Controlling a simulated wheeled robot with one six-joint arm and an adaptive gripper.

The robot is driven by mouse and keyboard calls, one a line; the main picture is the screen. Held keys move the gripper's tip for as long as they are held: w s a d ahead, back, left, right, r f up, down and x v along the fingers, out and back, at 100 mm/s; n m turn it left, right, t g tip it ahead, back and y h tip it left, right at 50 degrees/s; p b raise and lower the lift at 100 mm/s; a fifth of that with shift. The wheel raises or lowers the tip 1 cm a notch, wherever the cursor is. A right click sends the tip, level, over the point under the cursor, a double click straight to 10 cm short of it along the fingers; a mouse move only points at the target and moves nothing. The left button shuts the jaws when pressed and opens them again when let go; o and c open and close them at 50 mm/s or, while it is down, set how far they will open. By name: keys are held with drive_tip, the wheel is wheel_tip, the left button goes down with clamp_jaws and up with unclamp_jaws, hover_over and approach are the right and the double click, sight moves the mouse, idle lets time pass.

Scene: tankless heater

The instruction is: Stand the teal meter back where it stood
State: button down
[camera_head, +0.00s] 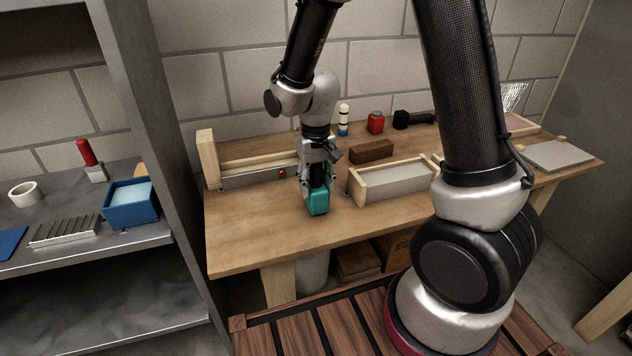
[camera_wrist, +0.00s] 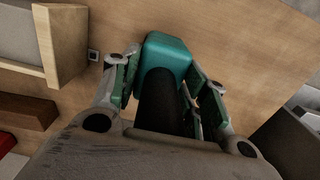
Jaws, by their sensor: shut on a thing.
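The teal meter (camera_head: 317,200) is at the wooden workbench's (camera_head: 250,235) left-middle part. My gripper (camera_head: 318,180) points down and is shut on the meter's dark upper part. In the wrist view the meter's teal block (camera_wrist: 166,52) shows beyond the dark part, between the two fingers of my gripper (camera_wrist: 162,88). The meter looks upright in the head view. Its lower end is at or just above the bench top; I cannot tell whether it touches.
A wooden-ended grey box (camera_head: 392,183) stands just right of the meter. A wood-and-metal fixture (camera_head: 250,172) is behind left. A brown block (camera_head: 372,152), a red item (camera_head: 375,122) and a black tool (camera_head: 410,119) lie farther back. The bench front left is clear.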

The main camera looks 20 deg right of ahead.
drive_tip(key=shift+f, duration=0.35)
drive_tip(key=c, duration=0.7)
unclamp_jaws()
wheel_tip(320, 180, up, 12)
